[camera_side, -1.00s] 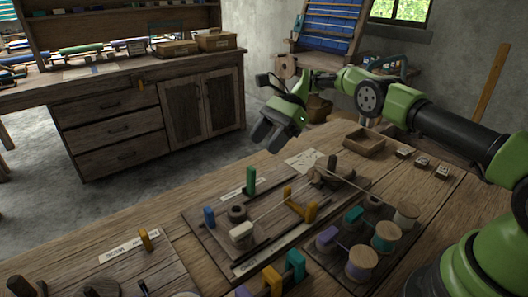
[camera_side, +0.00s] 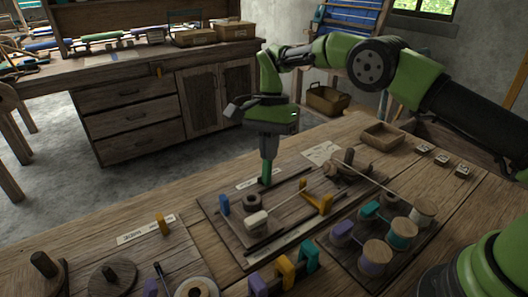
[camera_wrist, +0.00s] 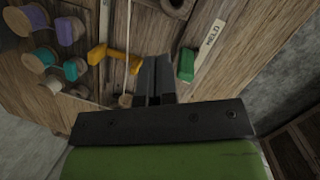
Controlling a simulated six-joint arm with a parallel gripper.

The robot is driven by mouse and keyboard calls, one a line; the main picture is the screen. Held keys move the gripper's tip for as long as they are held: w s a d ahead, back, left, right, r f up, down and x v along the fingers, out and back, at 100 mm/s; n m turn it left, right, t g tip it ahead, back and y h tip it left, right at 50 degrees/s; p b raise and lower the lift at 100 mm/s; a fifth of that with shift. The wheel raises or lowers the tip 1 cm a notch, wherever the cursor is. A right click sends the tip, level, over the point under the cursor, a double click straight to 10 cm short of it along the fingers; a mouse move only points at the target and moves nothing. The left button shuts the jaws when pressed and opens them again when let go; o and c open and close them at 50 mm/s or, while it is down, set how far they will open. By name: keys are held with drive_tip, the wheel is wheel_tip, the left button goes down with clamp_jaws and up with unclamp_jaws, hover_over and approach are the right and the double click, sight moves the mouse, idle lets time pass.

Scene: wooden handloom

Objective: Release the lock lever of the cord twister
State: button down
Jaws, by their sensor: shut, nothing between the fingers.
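The cord twister is a dark wooden board (camera_side: 240,232) on the bench with cords, pegs and coloured handles. A small upright green lever (camera_side: 265,180) stands at its back edge beside a white label (camera_side: 246,184). In the wrist view the green lever (camera_wrist: 186,65) stands by a label reading "HELD" (camera_wrist: 210,38). My gripper (camera_side: 268,157) points down over the green lever in the side view, its fingers shut and empty. In the wrist view my gripper's fingers (camera_wrist: 154,78) are left of the lever, with a gap in the picture. I cannot tell whether they touch.
Several thread spools (camera_side: 402,233) stand to the right. A small wooden tray (camera_side: 382,136) sits behind.

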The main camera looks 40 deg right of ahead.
sight(263, 168)
drive_tip(key=s+a+r+n+t+h, duration=0.1)
drive_tip(key=a+r+n+t+h, duration=0.2)
drive_tip(key=a+n+t+h, duration=0.65)
drive_tip(key=w+d+f+g, duration=0.1)
drive_tip(key=f, duration=0.1)
drive_tip(key=w+d+f+n+y, duration=0.1)
drive_tip(key=d+f, duration=0.1)
drive_tip(key=f, duration=0.1)
drive_tip(key=w+d+f+n+g+y, duration=0.1)
drive_tip(key=f, duration=0.1)
drive_tip(key=shift+w+d+f+g, duration=0.2)
drive_tip(key=shift+d+g, duration=0.1)
drive_tip(key=shift+g, duration=0.05)
drive_tip(key=d, duration=0.3)
drive_tip(key=shift+w+f, duration=0.1)
drive_tip(key=shift+f, duration=0.1)
drive_tip(key=shift+d, duration=0.55)
drive_tip(key=shift+d, duration=0.1)
drive_tip(key=shift+d+r+m+y, duration=0.15)
drive_tip(key=shift+d+m+y, duration=0.2)
drive_tip(key=shift+d+y, duration=1)
